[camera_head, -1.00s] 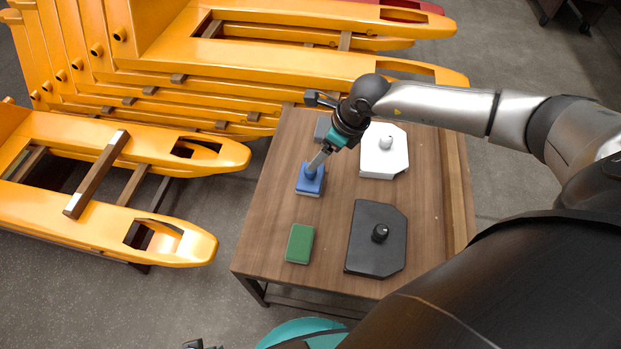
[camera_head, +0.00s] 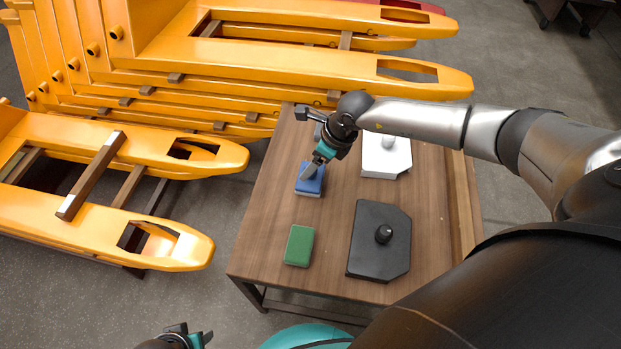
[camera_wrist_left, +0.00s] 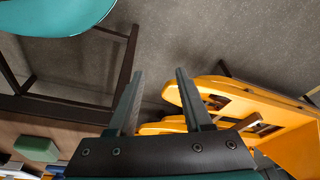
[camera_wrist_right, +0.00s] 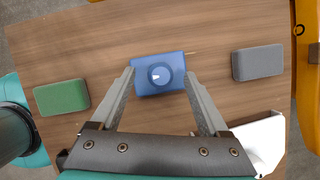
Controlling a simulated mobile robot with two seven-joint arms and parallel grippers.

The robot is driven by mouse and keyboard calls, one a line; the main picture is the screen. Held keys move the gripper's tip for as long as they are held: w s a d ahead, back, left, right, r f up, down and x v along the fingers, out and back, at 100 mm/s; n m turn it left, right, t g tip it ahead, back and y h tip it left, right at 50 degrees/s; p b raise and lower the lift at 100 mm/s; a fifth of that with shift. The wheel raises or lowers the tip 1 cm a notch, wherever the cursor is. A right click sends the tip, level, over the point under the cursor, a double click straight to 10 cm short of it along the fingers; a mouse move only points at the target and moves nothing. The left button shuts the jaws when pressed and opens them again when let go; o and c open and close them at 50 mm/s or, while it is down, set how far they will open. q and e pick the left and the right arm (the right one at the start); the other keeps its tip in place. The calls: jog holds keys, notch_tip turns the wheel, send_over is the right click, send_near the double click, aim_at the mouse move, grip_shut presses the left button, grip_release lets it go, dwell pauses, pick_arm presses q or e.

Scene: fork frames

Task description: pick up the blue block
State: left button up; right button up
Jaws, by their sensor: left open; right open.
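The blue block (camera_head: 309,188) lies on the wooden table, towards its left side. In the right wrist view the blue block (camera_wrist_right: 145,88) carries a round blue knob (camera_wrist_right: 160,76) on top. My right gripper (camera_head: 311,173) reaches down at it with jaws open. In the right wrist view the fingertips (camera_wrist_right: 159,72) lie on either side of the block's knob; whether they touch is unclear. My left gripper (camera_head: 193,338) is at the bottom edge, away from the table. It is open and empty in the left wrist view (camera_wrist_left: 159,75).
A green block (camera_head: 299,246), a grey block (camera_wrist_right: 258,63), a white plate with a knob (camera_head: 386,160) and a black plate with a knob (camera_head: 378,255) share the table (camera_head: 262,225). Yellow pallet forks (camera_head: 120,150) stand left and behind. A teal round seat (camera_head: 305,338) is in front.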

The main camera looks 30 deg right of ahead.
pick_arm(q)
jog(key=shift+w+r+t+b, duration=0.1)
jog(key=shift+w+r+b, duration=0.1)
jog(key=shift+r, duration=0.35)
jog(key=shift+w+r+t+b, duration=0.1)
jog(key=shift+w+r+b, duration=0.15)
jog(key=shift+r, duration=0.35)
jog(key=shift+w+r+t+b, duration=0.1)
jog(key=shift+w+r+b, duration=0.1)
jog(key=shift+r, duration=0.35)
pick_arm(e)
jog(key=shift+x, duration=1.4)
jog(key=shift+d, duration=0.1)
pick_arm(q)
jog(key=shift+d, duration=0.1)
pick_arm(e)
grip_shut()
